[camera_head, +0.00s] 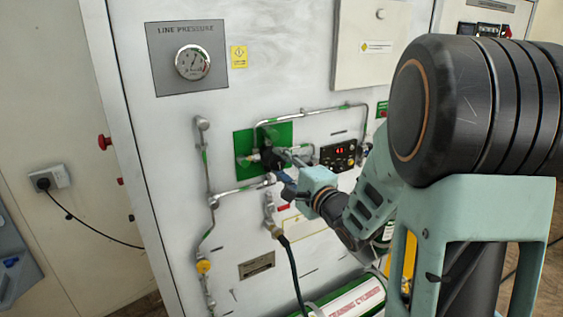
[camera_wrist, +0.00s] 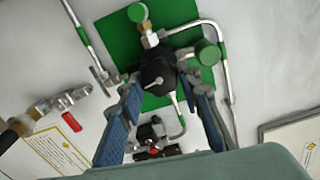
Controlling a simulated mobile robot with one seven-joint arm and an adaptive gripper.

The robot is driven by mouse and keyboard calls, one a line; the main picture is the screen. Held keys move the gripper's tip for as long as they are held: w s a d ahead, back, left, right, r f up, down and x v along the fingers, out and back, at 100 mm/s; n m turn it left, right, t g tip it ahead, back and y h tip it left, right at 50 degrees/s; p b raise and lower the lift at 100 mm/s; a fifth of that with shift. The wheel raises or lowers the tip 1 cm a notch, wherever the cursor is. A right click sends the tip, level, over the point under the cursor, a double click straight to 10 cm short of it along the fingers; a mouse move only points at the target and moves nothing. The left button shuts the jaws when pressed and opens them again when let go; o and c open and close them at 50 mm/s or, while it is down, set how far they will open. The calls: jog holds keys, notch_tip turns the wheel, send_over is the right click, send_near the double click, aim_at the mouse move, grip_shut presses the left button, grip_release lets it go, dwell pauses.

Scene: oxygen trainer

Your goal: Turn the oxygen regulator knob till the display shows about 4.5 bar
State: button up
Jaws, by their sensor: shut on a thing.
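The black regulator knob (camera_wrist: 157,73) with a pale pointer mark sits on the green panel (camera_wrist: 122,38) in the wrist view. My gripper (camera_wrist: 161,85) is shut on the knob, one blue-grey finger on each side. In the head view my gripper (camera_head: 281,175) reaches the knob (camera_head: 269,157) from the right and partly hides it. The display (camera_head: 340,151) is a black box with small red digits just right of the green panel (camera_head: 243,142). Its digits are too small to read surely. In the wrist view the display box (camera_wrist: 152,146) is dark and partly cut off by my gripper.
Metal pipes (camera_wrist: 223,70) and green round caps (camera_wrist: 207,52) stand close around the knob. A line pressure gauge (camera_head: 192,62) is higher on the wall. A green cylinder (camera_head: 352,299) lies below.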

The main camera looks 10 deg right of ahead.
jog(key=shift+m, duration=0.3)
dwell(0.4)
jog(key=o, duration=1.2)
jog(key=shift+v, duration=3.8)
